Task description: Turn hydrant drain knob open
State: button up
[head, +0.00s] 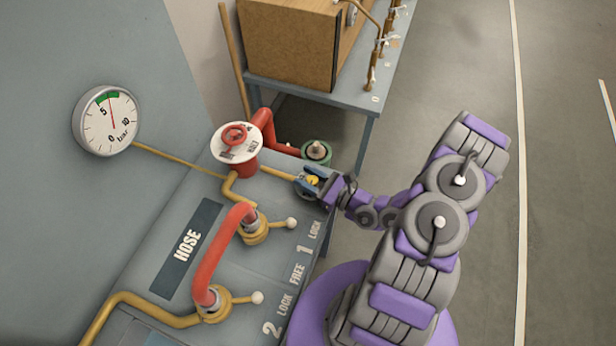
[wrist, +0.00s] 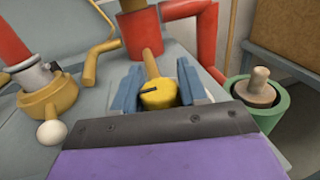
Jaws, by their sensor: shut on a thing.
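The hydrant drain knob (wrist: 158,95) is a small yellow round knob with a dark slot mark, at the end of a yellow pipe. It also shows in the head view (head: 312,181), partly covered by my gripper. My gripper (head: 311,182) comes in from the right with its blue fingers on either side of the knob. In the wrist view my gripper (wrist: 158,90) is shut on the knob, one finger to its left and one to its right. The red hydrant (head: 236,152) with a red handwheel stands behind, joined to the yellow pipe.
A pressure gauge (head: 107,119) is on the wall. A red hose (head: 222,250) arches between brass couplings with white-ball levers. A green fitting (head: 317,152) stands close behind my gripper. A table with a brown box (head: 290,40) is at the back. Floor at right is clear.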

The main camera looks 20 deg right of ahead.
jog(key=shift+c, duration=0.7)
